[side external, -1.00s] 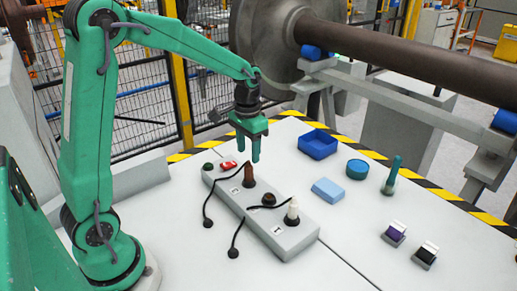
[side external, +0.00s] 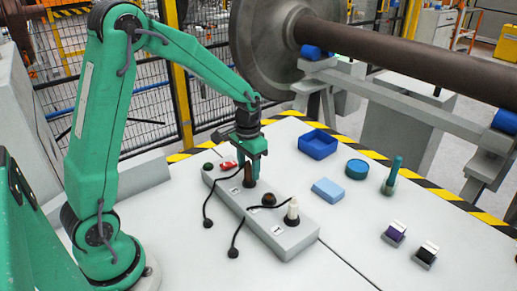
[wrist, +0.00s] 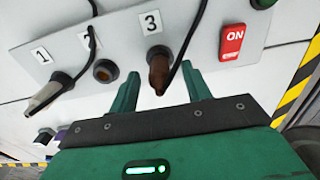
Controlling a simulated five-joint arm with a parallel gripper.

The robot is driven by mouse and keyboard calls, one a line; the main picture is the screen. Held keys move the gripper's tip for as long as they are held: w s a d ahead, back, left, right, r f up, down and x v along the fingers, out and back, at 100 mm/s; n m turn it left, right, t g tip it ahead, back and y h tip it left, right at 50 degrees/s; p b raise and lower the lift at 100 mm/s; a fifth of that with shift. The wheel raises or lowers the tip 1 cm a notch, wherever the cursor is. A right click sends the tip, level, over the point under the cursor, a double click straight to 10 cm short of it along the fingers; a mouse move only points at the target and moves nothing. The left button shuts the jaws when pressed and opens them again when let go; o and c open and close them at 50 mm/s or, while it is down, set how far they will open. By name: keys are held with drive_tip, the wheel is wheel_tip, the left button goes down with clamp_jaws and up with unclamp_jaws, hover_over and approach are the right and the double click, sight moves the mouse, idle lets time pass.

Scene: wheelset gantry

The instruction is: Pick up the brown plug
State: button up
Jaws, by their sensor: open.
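The brown plug (wrist: 158,76) stands upright in the socket marked 3 on the grey power strip (side external: 283,236), with a black cord beside it. In the wrist view it shows between the two green fingers of my gripper (wrist: 157,80). My gripper is open, and a gap shows on both sides of the plug. In the side view my gripper (side external: 254,170) points down at the plug and its fingers partly hide it. I cannot tell whether a finger touches it.
A white plug (side external: 292,211) sits in socket 1, and socket 2 (wrist: 103,70) looks empty. A red ON switch (wrist: 232,42) is close to the right finger. Black cords lie across the strip. A blue tray (side external: 318,144) and a light blue block (side external: 327,190) stand to the right.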

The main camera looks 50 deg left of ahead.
drive_tip(key=shift+f, duration=0.9)
clamp_jaws()
drive_tip(key=shift+r, duration=0.2)
drive_tip(key=shift+r, duration=0.55)
drive_tip(key=r, duration=0.3)
drive_tip(key=shift+d+r, duration=0.1)
drive_tip(key=shift+d, duration=0.2)
drive_tip(key=s+d+r, duration=0.4)
drive_tip(key=d+r, duration=0.2)
drive_tip(key=d, duration=0.4)
drive_tip(key=shift+s+r, duration=0.2)
drive_tip(key=shift+s, duration=0.05)
drive_tip(key=shift+w, duration=0.1)
